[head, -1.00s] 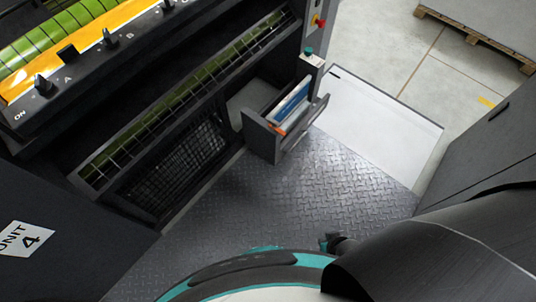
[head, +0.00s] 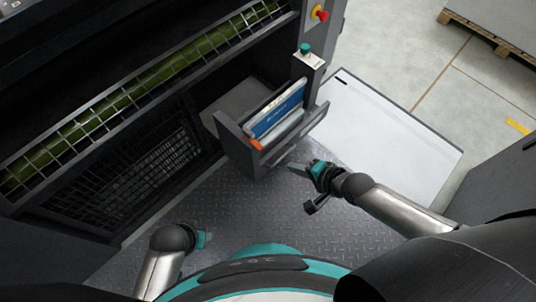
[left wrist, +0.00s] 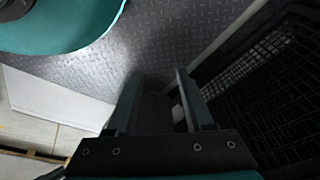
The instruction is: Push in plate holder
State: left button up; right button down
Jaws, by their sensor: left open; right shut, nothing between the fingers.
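The plate holder (head: 236,148) is a dark grey open-topped drawer that stands out from the lower front of the machine. A blue and white packet (head: 276,112) and an orange item (head: 256,144) are inside it. My right gripper (head: 302,167) is shut and empty, just in front of the holder at its lower right in the head view. I cannot tell whether it touches the holder. My left gripper (head: 203,240) is low over the floor, away from the holder. Its two fingers show apart and empty in the left wrist view (left wrist: 158,92).
A white panel (head: 385,130) lies open to the right of the holder. A post with a green button (head: 305,49) stands behind it, with a red knob (head: 320,13) above. The dark machine with wire guards (head: 90,120) fills the left. Tread-plate floor (head: 250,205) is clear in front.

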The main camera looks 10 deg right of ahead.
pick_arm(q)
jog(key=w+d+r+t+b, duration=0.1)
jog(key=w+r+b, duration=0.1)
jog(key=r, duration=0.4)
jog(key=w+d+r+t+b, duration=0.1)
jog(key=w+r+t+b, duration=0.1)
jog(key=r+b, duration=0.3)
jog(key=shift+w+r+t+h, duration=0.3)
jog(key=shift+w+r+h, duration=0.1)
jog(key=shift+r, duration=0.75)
pick_arm(e)
jog(key=w+a+r+x, duration=0.1)
jog(key=r+x, duration=0.1)
jog(key=x, duration=1)
jog(key=shift+w, duration=0.3)
pick_arm(q)
jog(key=shift+d, duration=0.1)
pick_arm(e)
jog(key=shift+a, duration=0.1)
